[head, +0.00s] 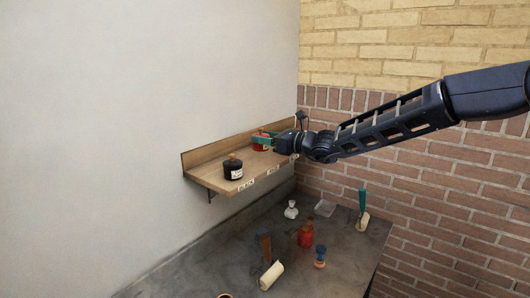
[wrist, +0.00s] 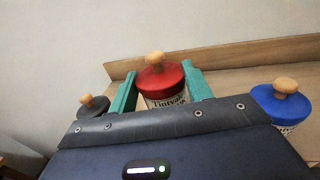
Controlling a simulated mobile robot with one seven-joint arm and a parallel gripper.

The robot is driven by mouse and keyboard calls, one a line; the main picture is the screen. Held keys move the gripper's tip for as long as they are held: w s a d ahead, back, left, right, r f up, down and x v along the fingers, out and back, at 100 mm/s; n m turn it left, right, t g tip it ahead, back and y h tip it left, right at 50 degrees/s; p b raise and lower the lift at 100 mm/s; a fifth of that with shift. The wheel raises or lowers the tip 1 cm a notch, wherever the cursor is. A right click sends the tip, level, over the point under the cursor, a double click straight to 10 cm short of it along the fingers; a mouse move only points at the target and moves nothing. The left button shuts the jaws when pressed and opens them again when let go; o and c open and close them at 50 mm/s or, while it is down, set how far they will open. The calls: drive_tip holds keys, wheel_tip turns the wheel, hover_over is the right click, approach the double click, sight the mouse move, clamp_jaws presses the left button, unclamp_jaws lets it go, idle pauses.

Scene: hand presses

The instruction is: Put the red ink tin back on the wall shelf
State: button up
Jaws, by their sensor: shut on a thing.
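The red ink tin (wrist: 160,78), with a wooden knob on its lid and a printed label, is between the two green fingers of my gripper (wrist: 160,86) in the wrist view. My gripper is shut on it. In the head view the red tin (head: 259,147) is at the middle of the wooden wall shelf (head: 212,172), partly hidden by my gripper (head: 262,140). It looks upright and at or just above the board; I cannot tell whether it touches.
A black tin (head: 233,170) stands on the shelf to the left. A blue tin (wrist: 284,104) is at the right in the wrist view. Below, a dark bench (head: 210,270) holds a red bottle-like thing (head: 306,234), a white flask-like thing (head: 291,210) and rollers (head: 271,275).

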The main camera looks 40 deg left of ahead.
sight(266, 149)
drive_tip(key=shift+f, duration=2.4)
drive_tip(key=o, duration=1.1)
drive_tip(key=shift+f, duration=0.15)
drive_tip(key=shift+o, duration=0.2)
drive_tip(key=shift+w+d, duration=0.1)
drive_tip(key=shift+d, duration=0.1)
drive_tip(key=w+d, duration=0.2)
drive_tip(key=d, duration=0.9)
drive_tip(key=shift+d, duration=0.25)
